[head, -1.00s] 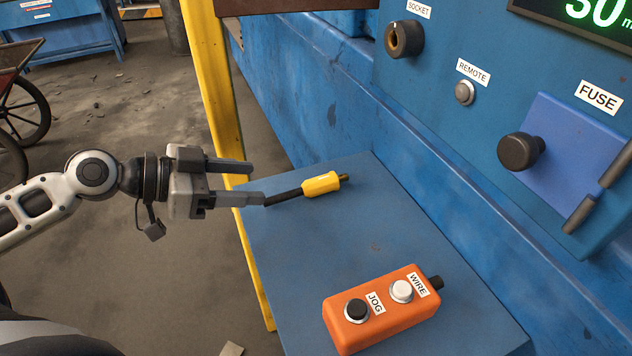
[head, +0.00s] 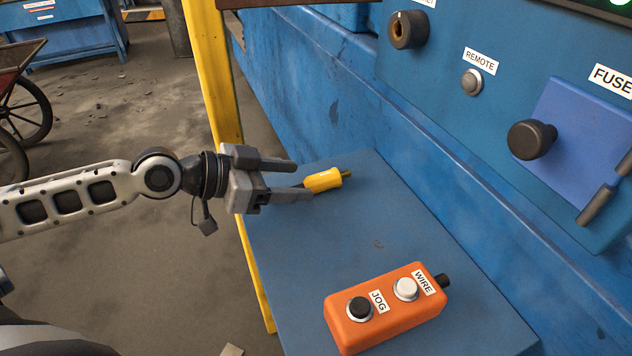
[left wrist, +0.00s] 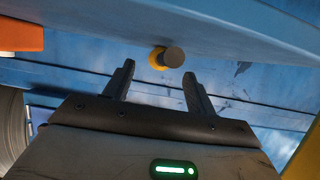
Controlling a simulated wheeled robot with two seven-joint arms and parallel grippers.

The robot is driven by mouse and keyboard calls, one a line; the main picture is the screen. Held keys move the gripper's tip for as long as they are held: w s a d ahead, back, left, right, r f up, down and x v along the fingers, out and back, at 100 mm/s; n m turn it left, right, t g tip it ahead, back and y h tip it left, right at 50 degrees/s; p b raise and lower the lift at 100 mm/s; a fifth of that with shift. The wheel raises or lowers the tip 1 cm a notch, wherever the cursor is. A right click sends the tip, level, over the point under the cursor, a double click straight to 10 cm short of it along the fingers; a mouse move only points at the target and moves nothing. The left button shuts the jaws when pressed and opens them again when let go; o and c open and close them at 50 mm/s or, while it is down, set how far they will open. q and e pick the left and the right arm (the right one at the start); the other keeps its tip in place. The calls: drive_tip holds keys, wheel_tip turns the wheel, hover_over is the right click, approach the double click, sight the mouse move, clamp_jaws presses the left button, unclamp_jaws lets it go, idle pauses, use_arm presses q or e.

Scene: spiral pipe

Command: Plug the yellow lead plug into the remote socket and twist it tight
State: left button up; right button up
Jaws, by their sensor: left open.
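In the left wrist view the plug (left wrist: 158,58) shows as a yellow ring with a grey end, just beyond the fingertips (left wrist: 158,72). A black round socket with a brass opening (head: 407,30) is on the blue panel. My right gripper is not in view.
An orange box (head: 385,308) with JOG and WIRE buttons sits at the shelf's front. A black knob (head: 531,139) and the FUSE door are on the panel. A yellow post (head: 212,80) stands behind my gripper. The shelf's middle is clear.

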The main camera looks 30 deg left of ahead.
sight(307, 180)
use_arm(q)
drive_tip(key=p+x, duration=0.1)
drive_tip(key=x, duration=0.2)
drive_tip(key=shift+r, duration=0.1)
drive_tip(key=shift+w+d+f, duration=0.2)
drive_tip(key=shift+f, duration=0.1)
drive_tip(key=c, duration=1.1)
drive_tip(key=shift+r, duration=0.1)
